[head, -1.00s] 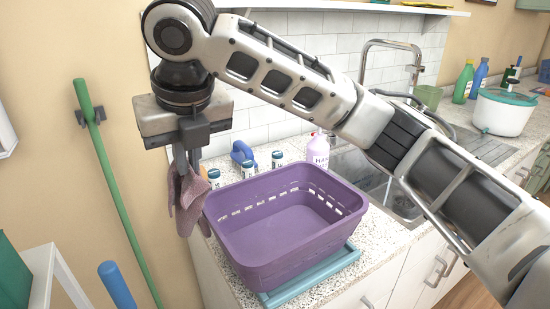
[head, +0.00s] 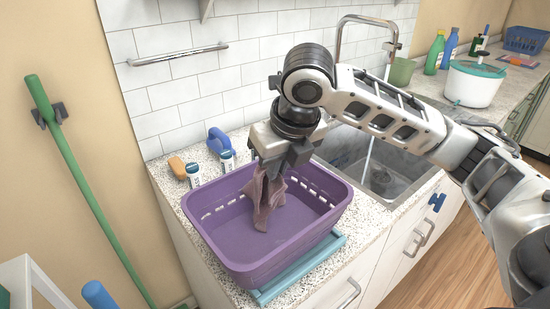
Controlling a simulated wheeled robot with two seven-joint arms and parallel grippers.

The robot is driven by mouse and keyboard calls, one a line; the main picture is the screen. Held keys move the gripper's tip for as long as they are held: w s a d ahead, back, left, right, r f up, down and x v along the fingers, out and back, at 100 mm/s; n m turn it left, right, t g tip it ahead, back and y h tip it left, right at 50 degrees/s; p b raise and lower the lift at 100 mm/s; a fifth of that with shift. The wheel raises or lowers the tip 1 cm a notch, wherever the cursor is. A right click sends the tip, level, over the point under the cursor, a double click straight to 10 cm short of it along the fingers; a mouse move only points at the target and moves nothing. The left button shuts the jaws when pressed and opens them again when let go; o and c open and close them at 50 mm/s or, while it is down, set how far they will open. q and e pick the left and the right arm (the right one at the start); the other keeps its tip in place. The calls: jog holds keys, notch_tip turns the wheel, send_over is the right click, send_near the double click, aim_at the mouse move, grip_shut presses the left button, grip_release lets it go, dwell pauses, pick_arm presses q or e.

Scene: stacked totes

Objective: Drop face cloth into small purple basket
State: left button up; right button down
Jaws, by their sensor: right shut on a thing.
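The small purple basket (head: 245,258) stands on the speckled counter, on top of a light blue tray or lid (head: 300,268). Its inside looks empty apart from what hangs over it. My right gripper (head: 268,172) is over the back part of the basket, pointing down. It is shut on the mauve face cloth (head: 267,205), which hangs down within the basket's outline. I cannot tell whether the cloth's lower end touches the basket floor. My left gripper is not in view.
Small white bottles (head: 193,174), an orange item (head: 177,167) and a blue-handled item (head: 219,141) stand behind the basket. The sink (head: 385,180) with its faucet (head: 343,35) is to the right. A white pot (head: 474,84) stands farther right. A green pole (head: 85,190) leans at the left wall.

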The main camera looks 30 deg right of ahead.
jog(key=shift+f, duration=2.65)
jog(key=shift+c, duration=1.4)
grip_release()
notch_tip(320, 180, up, 6)
jog(key=s+g, duration=0.1)
jog(key=g, duration=0.1)
jog(key=shift+s, duration=0.1)
notch_tip(320, 180, up, 16)
jog(key=s, duration=0.2)
jog(key=shift+s+f, duration=0.15)
jog(key=shift+s, duration=0.05)
jog(key=shift+a, duration=0.1)
